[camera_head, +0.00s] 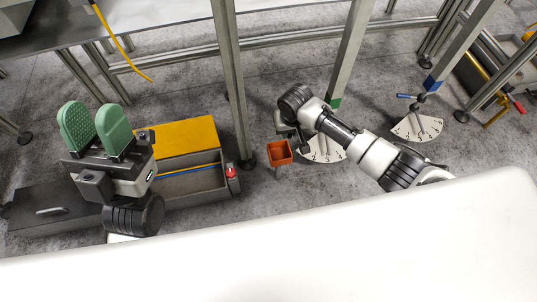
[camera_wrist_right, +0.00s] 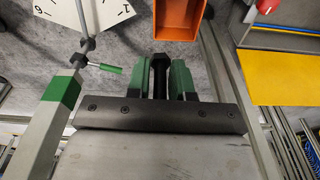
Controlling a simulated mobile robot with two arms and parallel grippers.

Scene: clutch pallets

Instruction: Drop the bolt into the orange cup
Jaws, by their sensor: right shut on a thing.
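The orange cup (camera_head: 279,153) is a small square open box beside the right gripper in the head view. It also shows at the top of the right wrist view (camera_wrist_right: 178,20), just beyond the fingertips. My right gripper (camera_wrist_right: 161,82) is shut on the black bolt (camera_wrist_right: 160,62), whose head stands out between the green fingers. In the head view my right gripper (camera_head: 291,132) is partly hidden by its own wrist, and the bolt is hard to make out there. My left gripper (camera_head: 97,128) is open and empty, with its green pads pointing up, apart from the cup.
A grey toolbox with a yellow lid (camera_head: 186,136) stands left of the cup, with a red-topped item (camera_head: 231,173) at its corner. White dial plates (camera_head: 417,127) lie near the metal posts on the right. A metal post (camera_head: 230,80) rises close behind the cup.

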